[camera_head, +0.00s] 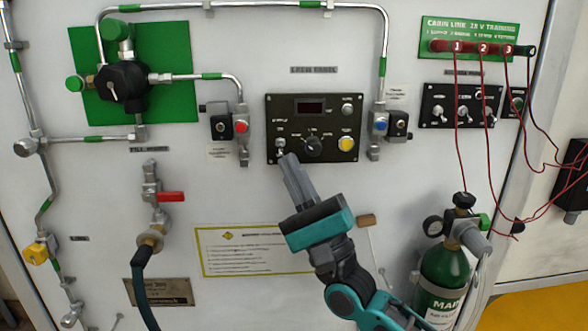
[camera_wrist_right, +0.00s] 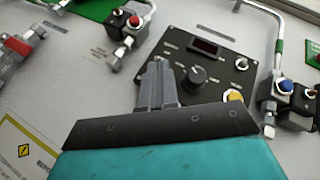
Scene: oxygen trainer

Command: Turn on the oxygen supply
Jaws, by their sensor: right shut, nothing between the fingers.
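The black crew panel (camera_head: 328,110) is on the white wall at the middle of the head view. It has a dark display (camera_head: 311,108), a black knob (camera_head: 313,146), a yellow button (camera_head: 346,143) and a small toggle switch (camera_head: 281,145) at its lower left. My right gripper (camera_head: 288,160) is shut and empty, its fingertips at or just below that toggle; I cannot tell whether they touch it. In the right wrist view the gripper's fingers (camera_wrist_right: 157,75) cover the toggle, and the knob (camera_wrist_right: 194,76) is just right of them. My left gripper is not in view.
A green oxygen cylinder (camera_head: 444,273) stands at lower right. Valves with a red button (camera_head: 240,127) and a blue button (camera_head: 382,124) flank the panel. A second switch panel (camera_head: 460,106) with red cables is at right. A red-handled valve (camera_head: 170,197) is at left.

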